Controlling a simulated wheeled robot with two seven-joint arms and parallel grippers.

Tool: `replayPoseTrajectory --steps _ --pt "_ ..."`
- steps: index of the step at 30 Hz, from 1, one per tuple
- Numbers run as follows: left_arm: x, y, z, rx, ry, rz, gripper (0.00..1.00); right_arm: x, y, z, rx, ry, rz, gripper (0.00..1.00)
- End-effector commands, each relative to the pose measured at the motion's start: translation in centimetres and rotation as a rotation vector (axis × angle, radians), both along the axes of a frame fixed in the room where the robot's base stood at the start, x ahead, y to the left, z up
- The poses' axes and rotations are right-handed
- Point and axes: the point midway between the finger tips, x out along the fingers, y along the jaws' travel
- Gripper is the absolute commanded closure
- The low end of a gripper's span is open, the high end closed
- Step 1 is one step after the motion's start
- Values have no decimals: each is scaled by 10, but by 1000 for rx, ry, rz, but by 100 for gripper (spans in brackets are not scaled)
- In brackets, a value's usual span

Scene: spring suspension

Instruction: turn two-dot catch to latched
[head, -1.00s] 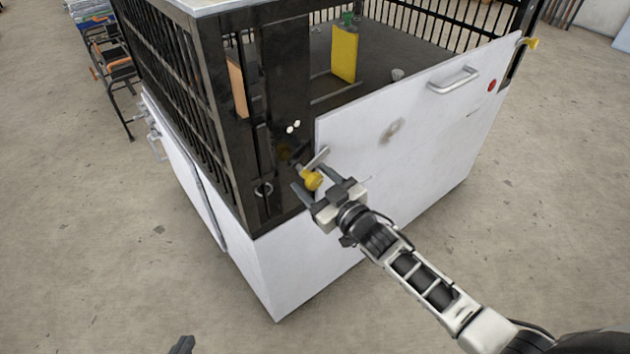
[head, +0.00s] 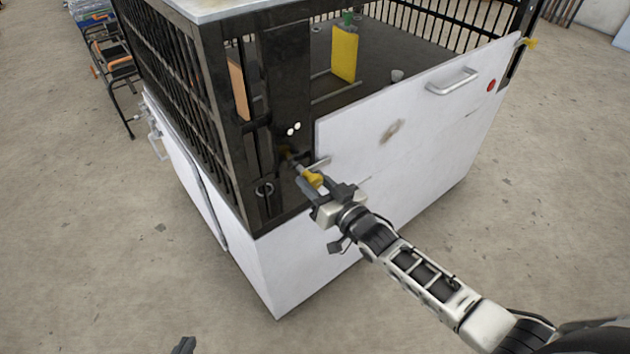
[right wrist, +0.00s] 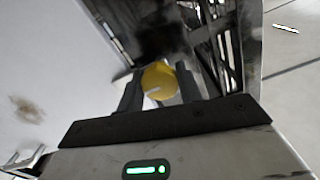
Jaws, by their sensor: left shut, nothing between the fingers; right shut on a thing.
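The two-dot catch is on the dark post of the cage, below two white dots (head: 293,128). Its yellow knob (head: 313,180) also shows in the right wrist view (right wrist: 159,80). A grey metal bar (head: 318,164) beside the knob reaches toward the white panel's left edge. My right gripper (head: 312,184) is shut on the yellow knob, with a finger on each side of it. My left gripper (head: 183,346) shows only as a dark tip at the bottom edge, empty and away from the cage.
A ring (head: 263,189) sits on the post to the left. The floor in front is clear.

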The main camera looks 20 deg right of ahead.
Motion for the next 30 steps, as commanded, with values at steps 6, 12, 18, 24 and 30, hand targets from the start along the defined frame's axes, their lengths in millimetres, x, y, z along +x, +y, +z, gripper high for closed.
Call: replayPoseTrajectory --steps 6,12,18,24,30 --pt "1 0 0 2 -3 -2 100 0 0 0 5 2 0 43" --pt "1 1 1 4 -3 -4 100 -1 0 0 3 1 -1 43" --pt "1 1 2 4 -4 -5 100 -20 -7 -1 1 3 -1 43" --pt "1 1 4 4 -5 -4 100 -64 -23 -2 2 5 0 43" --pt "1 1 3 4 -5 -4 100 -108 -39 -1 0 5 0 43"
